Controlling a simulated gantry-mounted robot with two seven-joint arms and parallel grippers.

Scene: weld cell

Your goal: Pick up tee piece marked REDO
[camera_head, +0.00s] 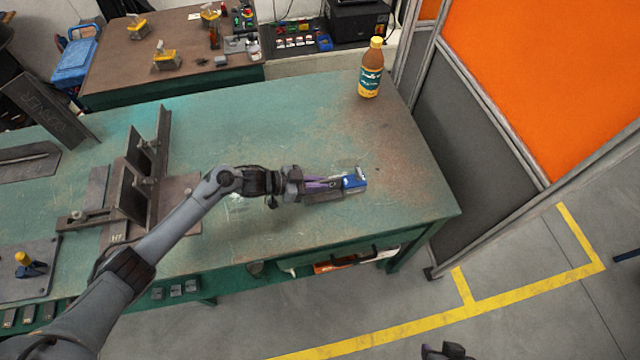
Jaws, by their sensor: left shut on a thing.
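My left gripper (325,184) reaches in over the middle of the green table (265,135), low near its top. It is shut on a small blue and grey piece (355,182), which sticks out past the fingertips to the right. The fingers hide part of this piece, and I cannot read REDO on it. Dark steel pieces (138,180) stand in a fixture at the table's left; a mark on the front one is too small to read surely. A dark part (446,351) at the bottom edge may be my right gripper; its fingers are not clear.
A bottle with a yellow cap (370,70) stands at the table's back right. A dark plate with chalk writing (45,110) leans at the left. An orange and grey partition (530,90) borders the right side. The table's right part is mostly clear.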

